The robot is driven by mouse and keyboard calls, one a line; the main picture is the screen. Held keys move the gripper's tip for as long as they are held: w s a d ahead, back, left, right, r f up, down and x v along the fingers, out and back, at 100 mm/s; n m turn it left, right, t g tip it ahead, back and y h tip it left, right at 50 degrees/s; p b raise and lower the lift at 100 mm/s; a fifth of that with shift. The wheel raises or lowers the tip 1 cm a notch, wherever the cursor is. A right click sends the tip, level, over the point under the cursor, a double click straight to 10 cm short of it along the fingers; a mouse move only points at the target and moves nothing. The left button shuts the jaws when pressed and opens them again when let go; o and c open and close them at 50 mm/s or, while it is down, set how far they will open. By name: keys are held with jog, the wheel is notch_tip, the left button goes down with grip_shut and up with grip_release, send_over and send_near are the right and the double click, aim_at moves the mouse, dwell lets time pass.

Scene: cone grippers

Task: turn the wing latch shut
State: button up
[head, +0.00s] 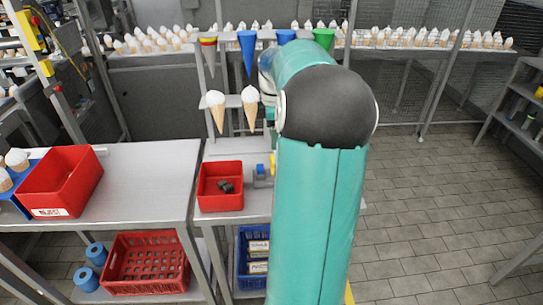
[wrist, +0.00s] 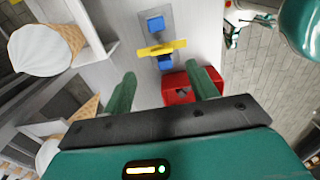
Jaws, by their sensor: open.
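The wing latch shows in the wrist view as a yellow wing (wrist: 162,47) lying roughly crosswise between two blue blocks, the far one (wrist: 155,24) and the near one (wrist: 165,62). In the head view only a bit of the latch (head: 263,171) shows, beside my arm. My gripper (wrist: 161,72) is open and empty in the wrist view, its two green fingers wide apart. The wing lies beyond the fingertips, between their lines, with no visible contact. In the head view my arm hides the gripper.
A red bin (head: 220,200) with dark parts in it stands left of the latch. Ice-cream cones (head: 250,110) hang in a rack behind, and a large cone (wrist: 45,48) is close on the left in the wrist view. Tiled floor at right is open.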

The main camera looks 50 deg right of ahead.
aim_at(273, 159)
jog(key=f, duration=0.8)
jog(key=shift+a+f, duration=0.15)
jog(key=shift+a, duration=0.05)
jog(key=shift+c, duration=0.5)
jog(key=c, duration=0.9)
